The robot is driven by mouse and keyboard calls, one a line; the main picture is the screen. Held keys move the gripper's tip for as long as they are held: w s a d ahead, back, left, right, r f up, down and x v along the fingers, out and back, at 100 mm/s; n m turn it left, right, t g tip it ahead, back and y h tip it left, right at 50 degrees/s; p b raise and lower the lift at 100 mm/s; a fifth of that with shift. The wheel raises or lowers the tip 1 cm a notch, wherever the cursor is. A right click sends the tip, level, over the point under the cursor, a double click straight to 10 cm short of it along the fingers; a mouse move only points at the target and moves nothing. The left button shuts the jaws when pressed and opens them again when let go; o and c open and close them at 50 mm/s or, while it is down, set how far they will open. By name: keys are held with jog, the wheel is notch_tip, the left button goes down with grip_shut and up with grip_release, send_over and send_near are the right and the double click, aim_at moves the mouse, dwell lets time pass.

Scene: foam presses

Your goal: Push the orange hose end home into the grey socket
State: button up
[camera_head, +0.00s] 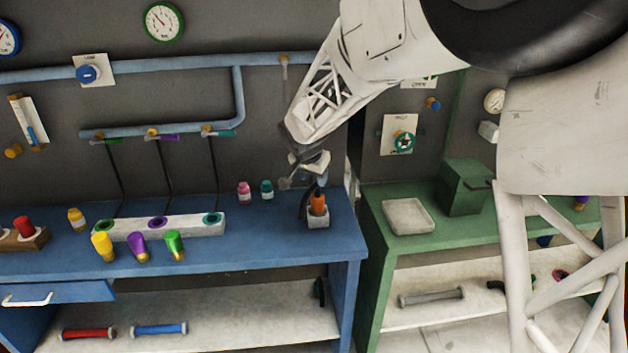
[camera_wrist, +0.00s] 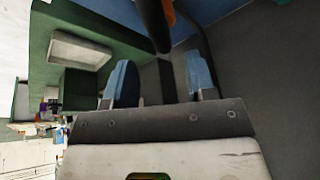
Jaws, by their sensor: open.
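The orange hose end (camera_head: 318,202) stands upright at the pale grey socket (camera_head: 318,220) near the right end of the blue bench. A dark hose shows beside it. I cannot tell how deep the hose end sits. My gripper (camera_head: 307,178) is just above the hose end, tilted. In the wrist view my gripper (camera_wrist: 160,78) has its two blue fingers spread, with nothing between them. A dark hose with a sliver of the orange hose end (camera_wrist: 169,12) shows beyond the fingers at the top edge. The socket is not clear in the wrist view.
Pink (camera_head: 244,192) and teal (camera_head: 266,189) bottles stand left of the socket. A white block with coloured rings (camera_head: 180,230) lies further left, with yellow, purple and green plugs before it. The green bench (camera_head: 375,245) on the right holds a tray (camera_head: 408,216) and a green box (camera_head: 465,187).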

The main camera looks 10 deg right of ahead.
dwell(0.8)
jog(key=s+d+r+n, duration=0.2)
jog(key=s+d+r, duration=0.1)
jog(key=s, duration=0.8)
jog(key=s+d+r+n+g+y, duration=0.1)
jog(key=s+d+r, duration=0.15)
jog(key=s, duration=0.75)
jog(key=s+d+r+n, duration=0.2)
jog(key=s+r, duration=0.2)
jog(key=s, duration=0.7)
jog(key=s+f+n+y, duration=0.1)
jog(key=s, duration=1.1)
jog(key=shift+s+d+f+n+g, duration=0.25)
jog(key=shift+d+f+n+g, duration=0.05)
jog(key=shift+d+f+n, duration=0.15)
